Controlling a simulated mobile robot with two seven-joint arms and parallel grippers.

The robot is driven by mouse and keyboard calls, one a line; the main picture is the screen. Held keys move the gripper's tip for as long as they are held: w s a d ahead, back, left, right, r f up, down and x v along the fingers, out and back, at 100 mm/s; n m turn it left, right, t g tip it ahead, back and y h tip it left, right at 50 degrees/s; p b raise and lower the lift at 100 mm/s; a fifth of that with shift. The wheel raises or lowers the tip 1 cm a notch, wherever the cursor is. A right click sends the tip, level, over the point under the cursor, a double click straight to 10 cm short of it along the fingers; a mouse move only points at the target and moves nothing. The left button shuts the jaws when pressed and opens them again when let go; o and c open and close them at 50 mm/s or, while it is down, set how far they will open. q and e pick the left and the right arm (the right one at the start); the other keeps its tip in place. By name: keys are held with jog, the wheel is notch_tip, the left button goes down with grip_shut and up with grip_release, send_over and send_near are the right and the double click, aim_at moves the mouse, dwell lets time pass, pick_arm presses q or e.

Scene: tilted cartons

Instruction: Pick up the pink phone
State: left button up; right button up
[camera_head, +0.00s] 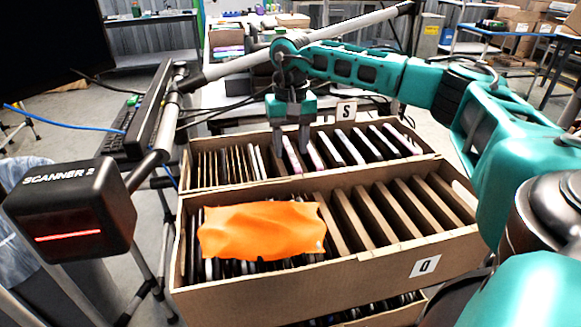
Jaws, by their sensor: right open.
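My right gripper (291,142) points down over the far carton (228,203), its two fingers spread apart and their tips low among the phones. A pink-edged phone (291,156) stands in the slot between and just below the fingertips. Whether the fingers touch it is too small to tell. Another pink-edged phone (315,155) stands just right of the right finger. A further pink one (402,139) is near the carton's right end. My left gripper is not in view.
The near carton (330,275), labelled 0, holds slotted dividers, dark phones and an orange cloth (262,230) over its left half. A black scanner (70,210) on a stand is at the left. Another carton lies below, at the front.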

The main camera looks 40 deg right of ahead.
jog(key=shift+f, duration=0.7)
jog(key=shift+c, duration=0.4)
jog(key=shift+r, duration=0.1)
grip_shut()
